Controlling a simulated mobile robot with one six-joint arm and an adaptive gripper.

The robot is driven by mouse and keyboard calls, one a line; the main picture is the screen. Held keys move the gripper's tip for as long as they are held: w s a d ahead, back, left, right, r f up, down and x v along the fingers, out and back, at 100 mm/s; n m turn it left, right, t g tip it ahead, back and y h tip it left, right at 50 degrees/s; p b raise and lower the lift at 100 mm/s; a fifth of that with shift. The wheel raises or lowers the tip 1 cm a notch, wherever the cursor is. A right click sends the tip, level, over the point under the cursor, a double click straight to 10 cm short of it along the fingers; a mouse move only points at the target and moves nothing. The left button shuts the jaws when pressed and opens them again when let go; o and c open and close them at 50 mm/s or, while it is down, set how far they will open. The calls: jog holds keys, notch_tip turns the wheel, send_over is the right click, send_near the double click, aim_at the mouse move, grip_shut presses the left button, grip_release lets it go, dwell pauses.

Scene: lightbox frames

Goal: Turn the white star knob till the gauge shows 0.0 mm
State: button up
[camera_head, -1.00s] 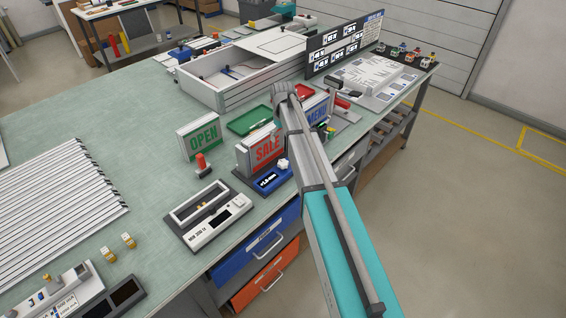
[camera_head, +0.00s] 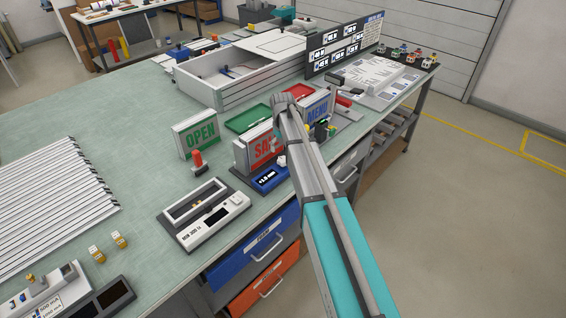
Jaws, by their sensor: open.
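The white star knob (camera_head: 281,161) sits at the back right end of the blue gauge (camera_head: 267,179), near the bench's front edge. The gauge's dark display shows small white digits in mm, too small to read surely. My arm reaches in from the lower right, and its wrist bends down behind the forearm. Of my gripper (camera_head: 276,146), only a small grey part shows left of the arm, in front of the SALE sign and just above the knob. It is open. The rest of it is hidden, and I cannot tell whether it touches the knob.
The red SALE sign (camera_head: 256,149) stands right behind the gauge, and the blue MENU sign (camera_head: 316,106) is behind my arm. A red-topped post (camera_head: 198,162) and a white device (camera_head: 204,216) stand to the left.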

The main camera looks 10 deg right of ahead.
aim_at(283, 159)
jog(key=shift+f+b, duration=2.75)
jog(key=shift+f, duration=0.25)
jog(key=c, duration=1.1)
jog(key=shift+c, duration=0.2)
jog(key=shift+m, duration=0.4)
jog(key=m, duration=0.5)
jog(key=shift+m, duration=0.4)
jog(key=m, duration=0.6)
jog(key=shift+d+m, duration=0.1)
jog(key=shift+m, duration=0.3)
